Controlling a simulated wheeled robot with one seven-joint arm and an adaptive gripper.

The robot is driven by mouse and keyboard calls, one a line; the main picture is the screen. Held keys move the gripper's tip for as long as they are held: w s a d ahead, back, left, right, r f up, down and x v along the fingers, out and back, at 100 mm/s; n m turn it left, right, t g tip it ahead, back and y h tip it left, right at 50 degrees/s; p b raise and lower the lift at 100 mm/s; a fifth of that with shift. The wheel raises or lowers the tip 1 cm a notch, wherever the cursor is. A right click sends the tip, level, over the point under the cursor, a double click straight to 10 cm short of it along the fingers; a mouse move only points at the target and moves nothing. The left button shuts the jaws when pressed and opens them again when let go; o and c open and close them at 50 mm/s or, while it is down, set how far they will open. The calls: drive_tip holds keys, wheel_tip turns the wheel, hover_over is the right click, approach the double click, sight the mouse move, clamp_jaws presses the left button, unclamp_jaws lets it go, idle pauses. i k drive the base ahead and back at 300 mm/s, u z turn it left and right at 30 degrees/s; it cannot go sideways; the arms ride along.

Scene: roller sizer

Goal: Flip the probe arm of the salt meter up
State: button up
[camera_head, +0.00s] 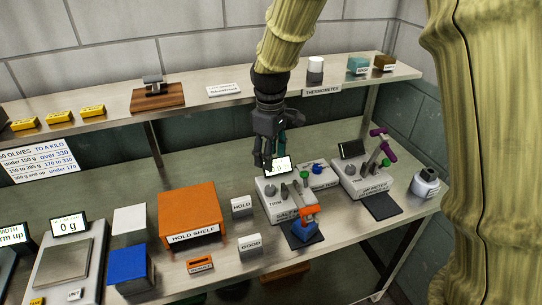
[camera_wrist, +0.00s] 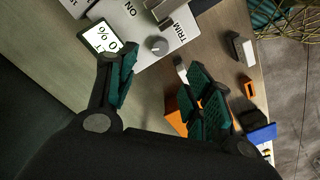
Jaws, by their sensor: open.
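The salt meter (camera_head: 270,207) is a light grey box on the steel bench, with a lit tilted display (camera_head: 278,165) and a TRIM knob. Its display (camera_wrist: 101,37) and knob (camera_wrist: 157,45) also show in the wrist view. The probe arm appears lowered at the meter's front, with an orange end (camera_head: 311,210) over a blue piece (camera_head: 303,230) on a dark pad. Its exact contact there cannot be told. My gripper (camera_head: 266,160) is open and empty, pointing down near the display at the meter's back left. In the wrist view its parted fingers (camera_wrist: 158,75) flank the knob's side.
A pH meter (camera_head: 365,182) with a raised purple probe arm stands to the right. The orange hold shelf (camera_head: 187,208) and HOLD block (camera_head: 242,207) stand left. A raised back shelf (camera_head: 215,97) runs behind my gripper.

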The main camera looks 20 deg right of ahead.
sight(306, 212)
drive_tip(key=k, duration=1)
